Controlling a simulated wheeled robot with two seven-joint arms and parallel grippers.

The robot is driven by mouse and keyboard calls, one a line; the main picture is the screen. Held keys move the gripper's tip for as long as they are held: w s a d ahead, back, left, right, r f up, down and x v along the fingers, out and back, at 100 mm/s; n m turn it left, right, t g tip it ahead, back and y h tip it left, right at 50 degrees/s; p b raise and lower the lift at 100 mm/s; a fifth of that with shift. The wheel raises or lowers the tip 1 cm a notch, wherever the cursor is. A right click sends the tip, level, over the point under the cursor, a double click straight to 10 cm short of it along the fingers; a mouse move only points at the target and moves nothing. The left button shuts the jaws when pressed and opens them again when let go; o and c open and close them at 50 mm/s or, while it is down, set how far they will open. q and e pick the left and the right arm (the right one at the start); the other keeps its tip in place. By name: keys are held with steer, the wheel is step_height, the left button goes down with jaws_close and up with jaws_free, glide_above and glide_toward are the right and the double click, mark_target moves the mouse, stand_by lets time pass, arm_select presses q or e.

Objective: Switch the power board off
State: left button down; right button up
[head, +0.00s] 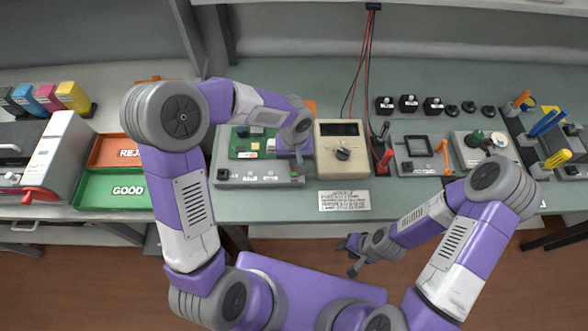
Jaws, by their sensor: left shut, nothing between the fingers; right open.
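A grey test base (262,178) on the bench carries a green circuit board (243,149), which I take to be the power board. A dark round knob (222,174) sits at the base's front left, with small labels along its front. My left gripper (297,176) points down over the base's right front corner. It is shut and empty, and its tips are close to small green and red parts there. The arm hides the board's right side, and I cannot tell whether the tips touch anything or how the switch stands. My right gripper (350,256) is open and empty, in front of the bench edge.
A beige meter (342,175) with a dial stands right of the base, with red and black probes (385,160) beside it. A printed card (344,201) lies in front. Orange REJ and green GOOD trays (85,200) are at left. Knobs and tools fill the right.

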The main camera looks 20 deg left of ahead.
arm_select(q)
steer(key=shift+f+b, duration=0.5)
steer(key=shift+f, duration=0.05)
steer(key=shift+r, duration=0.15)
steer(key=shift+r+p, duration=2.45)
steer(key=shift+r, duration=1)
